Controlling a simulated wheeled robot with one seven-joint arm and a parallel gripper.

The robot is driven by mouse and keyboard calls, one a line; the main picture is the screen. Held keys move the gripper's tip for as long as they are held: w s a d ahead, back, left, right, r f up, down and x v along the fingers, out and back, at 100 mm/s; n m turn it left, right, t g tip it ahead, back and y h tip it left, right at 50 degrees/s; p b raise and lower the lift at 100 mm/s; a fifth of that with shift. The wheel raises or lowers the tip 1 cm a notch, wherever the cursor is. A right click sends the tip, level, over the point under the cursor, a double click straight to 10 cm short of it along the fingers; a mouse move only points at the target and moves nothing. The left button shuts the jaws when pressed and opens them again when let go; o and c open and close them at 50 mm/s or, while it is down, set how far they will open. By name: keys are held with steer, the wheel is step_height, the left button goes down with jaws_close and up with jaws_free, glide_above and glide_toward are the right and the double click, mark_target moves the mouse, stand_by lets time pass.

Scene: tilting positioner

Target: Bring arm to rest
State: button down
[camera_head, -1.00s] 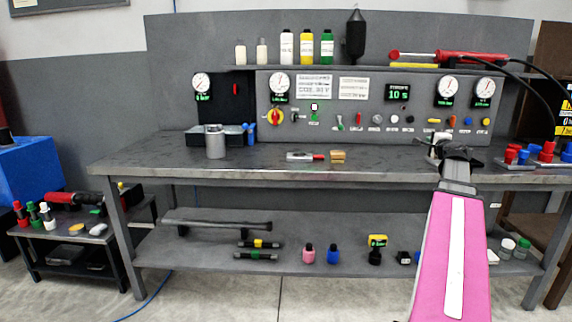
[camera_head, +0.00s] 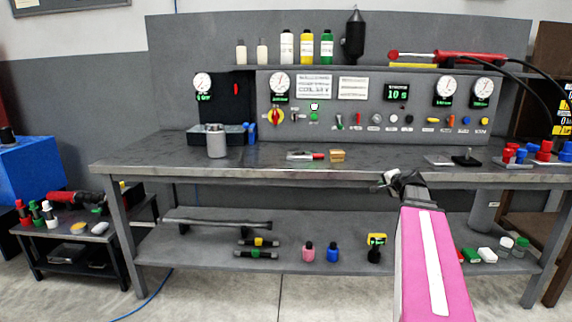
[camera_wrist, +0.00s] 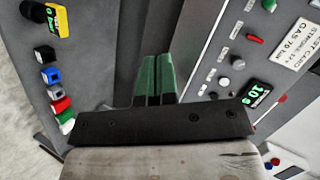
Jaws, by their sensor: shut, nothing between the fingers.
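My arm, with its pink and white cover, rises from the bottom right in the head view. My gripper (camera_head: 378,184) is small there, in front of the workbench's front edge (camera_head: 270,178) and pointing left. In the wrist view my gripper's two green fingers (camera_wrist: 157,62) are together with nothing between them. The fingers touch nothing that I can see. The control panel (camera_head: 340,104) stands behind the bench top and also shows turned sideways in the wrist view (camera_wrist: 215,60).
A flat plate with a black knob (camera_head: 466,158) lies on the bench at right, beside red and blue caps. A grey cup (camera_head: 216,142) stands at left. The lower shelf (camera_head: 210,245) holds bottles and small items. The floor (camera_head: 230,298) in front is clear.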

steer(key=s+a+f+n+g, duration=0.3)
steer(key=s+a+f, duration=0.2)
steer(key=a+f, duration=0.25)
steer(key=s+a+f+n+g, duration=0.3)
steer(key=s+a+f+g, duration=0.1)
steer(key=a+f, duration=0.4)
steer(key=s+a+f+n+g+h, duration=0.1)
steer(key=s+a+f+n+g, duration=0.1)
steer(key=s+f, duration=0.4)
steer(key=s+a+f+n+g+h, duration=0.2)
steer(key=s+a+f+n+g, duration=0.1)
steer(key=s+f, duration=0.3)
steer(key=shift+s+f+g, duration=0.3)
steer(key=shift+s, duration=0.7)
